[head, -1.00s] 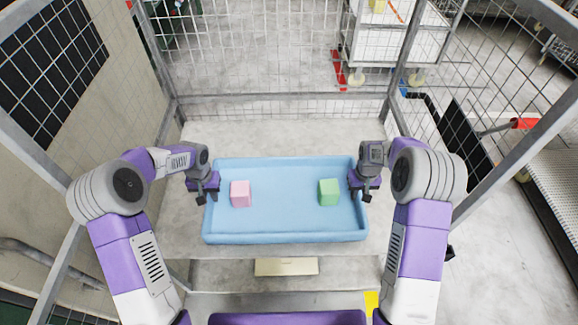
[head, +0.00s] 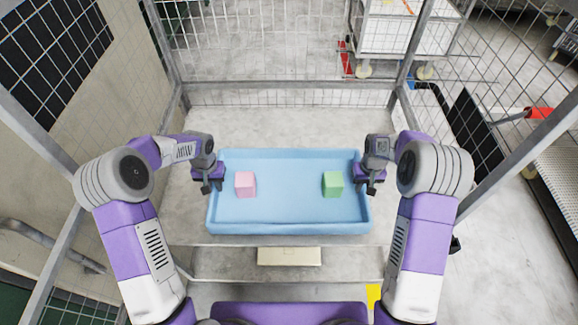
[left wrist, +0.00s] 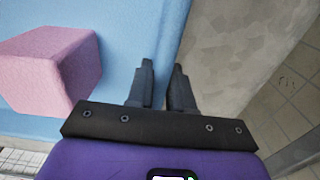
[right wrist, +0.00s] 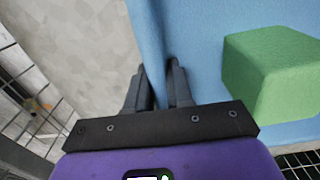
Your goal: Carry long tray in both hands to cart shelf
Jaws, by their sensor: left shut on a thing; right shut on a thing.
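The long tray (head: 290,211) is light blue, shallow and rimmed, and it looks level in the head view. A pink block (head: 245,184) lies in its left part and a green block (head: 333,184) in its right part. My left gripper (head: 209,186) is shut on the tray's left rim; the left wrist view shows its fingers (left wrist: 160,82) on either side of that wall. My right gripper (head: 369,186) is shut on the right rim; its fingers (right wrist: 158,82) straddle the wall in the right wrist view. The pink block (left wrist: 45,68) and green block (right wrist: 270,72) stand clear of the fingers.
A grey surface (head: 290,125) lies under and behind the tray. Wire mesh panels (head: 270,40) on grey posts enclose the back and sides. A white wheeled cart (head: 405,35) stands beyond the mesh at the back right. A beige wall (head: 70,130) is at the left.

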